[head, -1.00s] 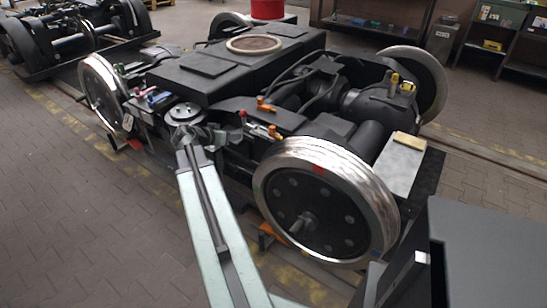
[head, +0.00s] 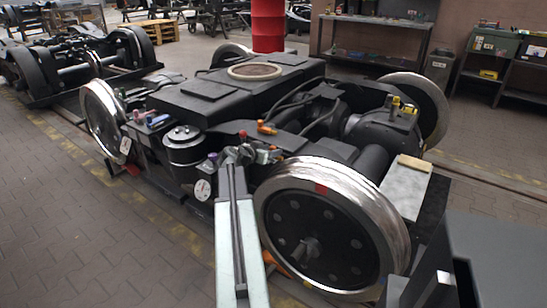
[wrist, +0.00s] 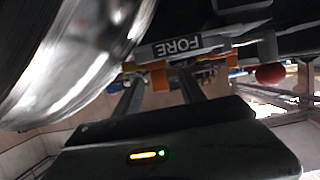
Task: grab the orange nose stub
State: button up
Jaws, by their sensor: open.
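In the wrist view an orange piece (wrist: 159,76) hangs below a dark plate with an upside-down "FORE" label (wrist: 178,46), and lies between the two finger lines of my gripper (wrist: 160,88). The fingers are apart, and I see no contact. In the head view my gripper (head: 238,155) is at the near side of the bogie, just left of the near right wheel. An orange part (head: 274,148) shows beside it and an orange handle (head: 266,128) lies on the frame behind. I cannot tell which of these is the nose stub.
The big steel wheel (head: 332,225) stands close to the right of my arm; it fills the upper left of the wrist view (wrist: 75,50). A black cylinder (head: 183,150) stands to the left. The paved floor at left is clear.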

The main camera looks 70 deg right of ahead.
jog(key=shift+x, duration=0.9)
grip_shut()
